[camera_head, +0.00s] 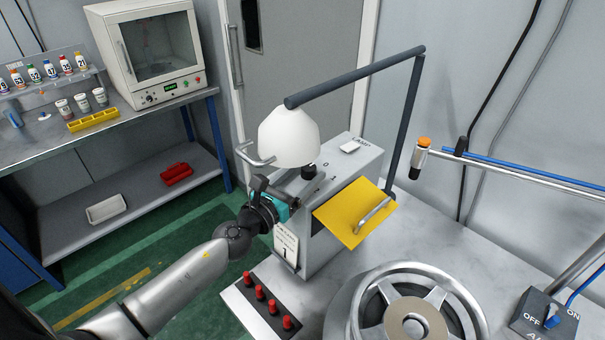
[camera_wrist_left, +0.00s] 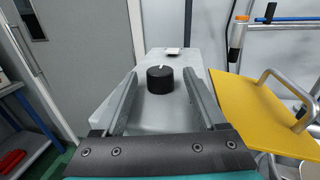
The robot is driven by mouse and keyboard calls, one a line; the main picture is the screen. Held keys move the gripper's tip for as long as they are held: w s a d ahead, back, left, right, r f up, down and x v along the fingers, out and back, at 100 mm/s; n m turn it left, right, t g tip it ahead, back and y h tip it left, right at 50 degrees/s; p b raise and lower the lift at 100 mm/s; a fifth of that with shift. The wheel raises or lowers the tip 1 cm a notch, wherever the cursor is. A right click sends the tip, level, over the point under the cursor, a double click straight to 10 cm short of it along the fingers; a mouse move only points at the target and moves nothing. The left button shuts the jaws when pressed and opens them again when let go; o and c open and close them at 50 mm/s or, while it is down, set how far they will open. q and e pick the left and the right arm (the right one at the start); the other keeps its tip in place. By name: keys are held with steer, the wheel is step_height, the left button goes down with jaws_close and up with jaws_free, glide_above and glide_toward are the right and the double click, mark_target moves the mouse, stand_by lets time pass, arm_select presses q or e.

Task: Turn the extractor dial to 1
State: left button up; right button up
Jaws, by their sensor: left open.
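The extractor dial (camera_head: 308,172) is a black round knob on top of the grey box (camera_head: 345,160), partly under the white lamp shade (camera_head: 288,138). Small marks are printed beside it, too small to read surely. In the left wrist view the dial (camera_wrist_left: 160,82) shows a white pointer mark on its top, towards the far side. My left gripper (camera_head: 284,182) is open at the box's left side. In the wrist view its two fingers lie on either side of the dial, with visible gaps; I see no contact. A card (camera_head: 286,246) on the box's front shows a 1. My right gripper is not in view.
A yellow flap (camera_head: 355,212) with a handle sticks out at the box's right. A spoked handwheel (camera_head: 415,310) and red pegs (camera_head: 266,300) are in front.

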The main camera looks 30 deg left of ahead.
arm_select(q)
jaws_close()
stand_by(0.6)
